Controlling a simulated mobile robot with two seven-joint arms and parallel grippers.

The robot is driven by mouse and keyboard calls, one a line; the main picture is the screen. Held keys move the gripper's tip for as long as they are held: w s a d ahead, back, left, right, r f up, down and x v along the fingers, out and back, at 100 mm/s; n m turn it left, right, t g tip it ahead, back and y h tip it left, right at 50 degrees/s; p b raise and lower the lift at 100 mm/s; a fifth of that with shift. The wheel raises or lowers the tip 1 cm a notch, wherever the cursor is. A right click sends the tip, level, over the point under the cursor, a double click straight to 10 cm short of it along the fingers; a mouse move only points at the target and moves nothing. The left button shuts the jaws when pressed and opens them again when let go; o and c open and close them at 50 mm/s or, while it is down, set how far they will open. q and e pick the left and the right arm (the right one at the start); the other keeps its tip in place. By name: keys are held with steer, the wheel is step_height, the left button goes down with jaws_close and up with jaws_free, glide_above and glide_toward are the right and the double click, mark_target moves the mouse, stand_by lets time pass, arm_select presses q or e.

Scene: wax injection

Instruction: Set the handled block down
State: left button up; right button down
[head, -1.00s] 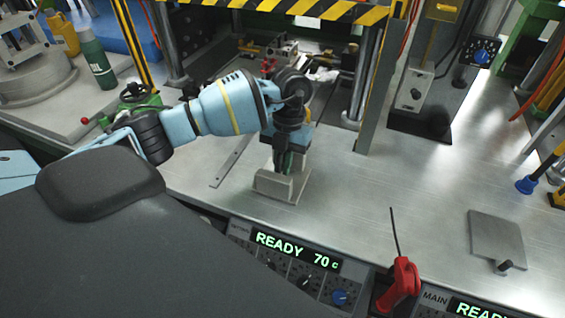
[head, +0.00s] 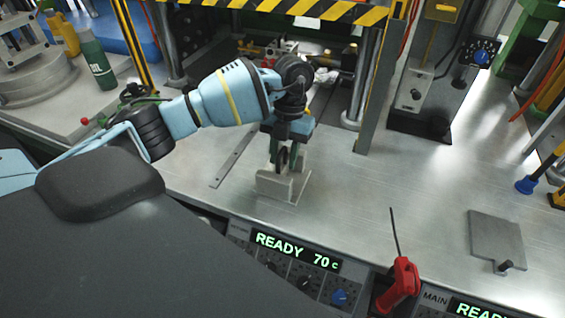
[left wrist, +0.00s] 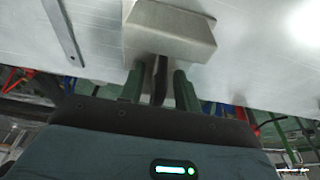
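The handled block (head: 277,185), a grey metal block with a dark upright handle (head: 283,156), rests on the steel worktop (head: 350,200) near its front edge. My left gripper (head: 285,158) is above the block, open, with a finger on each side of the handle. In the left wrist view the block (left wrist: 168,30) is ahead of the fingers, and the dark handle stands between the two green fingertips (left wrist: 160,82) with gaps on both sides. My right gripper is not in view.
A flat steel strip (head: 232,160) lies left of the block. A flat plate with a black knob (head: 496,238) lies at the right. A red-handled tool (head: 402,283) is at the front edge. Press posts (head: 372,75) stand behind. The worktop right of the block is clear.

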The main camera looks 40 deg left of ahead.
arm_select(q)
steer(key=v, duration=0.9)
steer(key=shift+r, duration=0.2)
steer(key=shift+d+f, duration=0.1)
stand_by(2.3)
